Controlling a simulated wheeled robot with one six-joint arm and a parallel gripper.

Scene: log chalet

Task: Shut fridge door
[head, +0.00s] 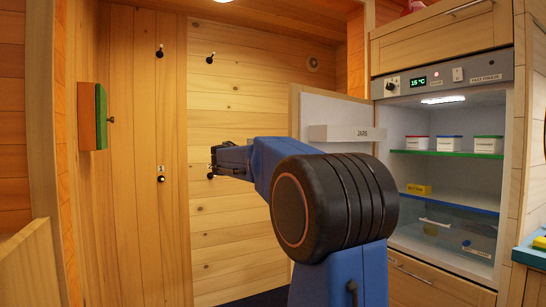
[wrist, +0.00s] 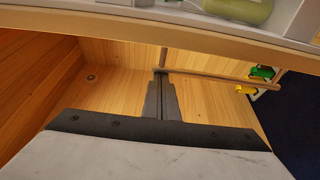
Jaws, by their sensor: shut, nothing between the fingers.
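The fridge (head: 450,120) stands at the right in the head view, with its lit interior showing. Its door (head: 340,105) is open, swung out to the left, with the white inner face and a shelf marked JARS (head: 345,133) visible. My arm hides the door's lower part. My gripper (head: 214,165) is shut and empty, left of the door's free edge in the picture. In the wrist view my gripper (wrist: 161,74) shows as shut dark fingers. A pale wooden edge, seemingly the door's (wrist: 160,25), crosses above them; I cannot tell whether they touch it.
White boxes with coloured lids stand on the green-edged shelf (head: 445,153). A yellow butter box (head: 418,189) sits lower. A drawer (head: 430,282) is below the fridge. A plank wall with hooks (head: 211,58) stands behind my gripper. A green-faced wooden box (head: 92,116) hangs at left.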

